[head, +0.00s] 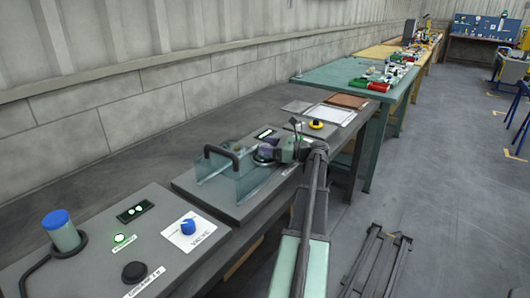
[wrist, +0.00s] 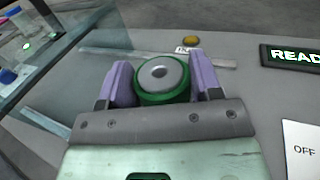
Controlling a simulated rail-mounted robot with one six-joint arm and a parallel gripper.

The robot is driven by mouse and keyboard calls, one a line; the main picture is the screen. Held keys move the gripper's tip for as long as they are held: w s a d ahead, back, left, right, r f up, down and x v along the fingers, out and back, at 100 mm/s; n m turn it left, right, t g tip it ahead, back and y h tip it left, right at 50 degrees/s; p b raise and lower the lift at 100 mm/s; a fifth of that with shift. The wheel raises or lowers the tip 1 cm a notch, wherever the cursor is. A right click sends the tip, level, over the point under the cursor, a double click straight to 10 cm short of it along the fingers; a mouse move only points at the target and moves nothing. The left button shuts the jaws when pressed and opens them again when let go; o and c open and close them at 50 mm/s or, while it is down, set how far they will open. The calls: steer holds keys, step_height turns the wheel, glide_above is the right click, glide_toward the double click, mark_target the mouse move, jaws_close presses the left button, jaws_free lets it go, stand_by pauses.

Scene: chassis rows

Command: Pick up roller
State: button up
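The roller (wrist: 161,80) is a green-rimmed disc with a grey metal face and a dark centre hole, seen in the wrist view. My gripper (wrist: 163,82) has one purple finger on each side of it, with no clear gap at either side, and looks shut on it. In the head view my gripper (head: 268,148) is low over the middle grey panel, just right of the clear-walled frame; the roller is hard to make out there. Whether the roller is clear of what is under it cannot be told.
A lit display (wrist: 293,56) is at the right in the wrist view. A blue-capped cylinder (head: 61,231) and a blue knob (head: 187,226) are on the nearest panel.

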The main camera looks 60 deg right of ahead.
steer(key=shift+c, duration=1.2)
step_height(320, 180, up, 20)
steer(key=p, duration=2)
steer(key=shift+r, duration=0.15)
